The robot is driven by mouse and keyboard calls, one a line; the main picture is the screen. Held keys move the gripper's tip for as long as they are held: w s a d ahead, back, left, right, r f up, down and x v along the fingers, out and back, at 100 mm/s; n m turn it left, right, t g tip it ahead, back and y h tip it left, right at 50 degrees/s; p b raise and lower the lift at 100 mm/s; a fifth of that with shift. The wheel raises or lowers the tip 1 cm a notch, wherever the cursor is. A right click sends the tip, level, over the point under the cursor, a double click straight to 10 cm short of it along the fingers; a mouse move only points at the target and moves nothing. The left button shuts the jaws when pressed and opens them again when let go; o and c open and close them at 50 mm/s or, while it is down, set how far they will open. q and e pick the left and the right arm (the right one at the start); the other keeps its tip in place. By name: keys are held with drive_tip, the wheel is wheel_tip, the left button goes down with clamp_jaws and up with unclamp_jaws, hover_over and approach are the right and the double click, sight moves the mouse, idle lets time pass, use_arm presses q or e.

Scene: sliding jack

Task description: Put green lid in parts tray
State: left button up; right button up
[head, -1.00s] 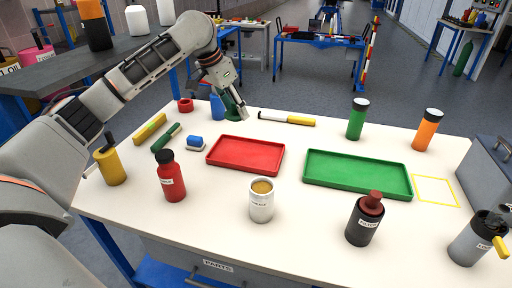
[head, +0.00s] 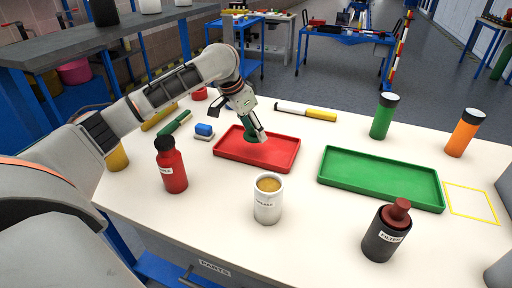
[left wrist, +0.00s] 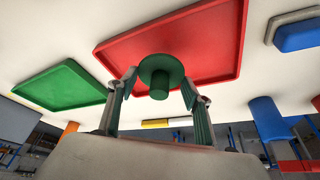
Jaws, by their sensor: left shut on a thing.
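My left gripper (head: 257,138) is shut on the green lid (head: 249,132), above the back part of the red tray (head: 230,155). In the left wrist view the green lid (left wrist: 161,68) is a round disc with a narrower knob, between the two fingers (left wrist: 160,105). The red tray (left wrist: 215,35) lies behind it there, and the lid looks clear of the tray floor. I see no label on either tray. My right gripper is out of view.
A red bottle (head: 171,165), a white can (head: 268,200) and a dark bottle (head: 386,233) stand along the front. Green (head: 383,117) and orange (head: 462,133) bottles stand at the back right. A yellow outlined square (head: 472,203) is bare.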

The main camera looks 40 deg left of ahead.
sight(251, 138)
use_arm(q)
wheel_tip(251, 138, down, 5)
drive_tip(key=shift+f+b, duration=0.2)
drive_tip(key=shift+b, duration=0.85)
drive_tip(key=shift+f, duration=0.25)
drive_tip(key=o, duration=0.8)
drive_tip(key=shift+o, duration=1.3)
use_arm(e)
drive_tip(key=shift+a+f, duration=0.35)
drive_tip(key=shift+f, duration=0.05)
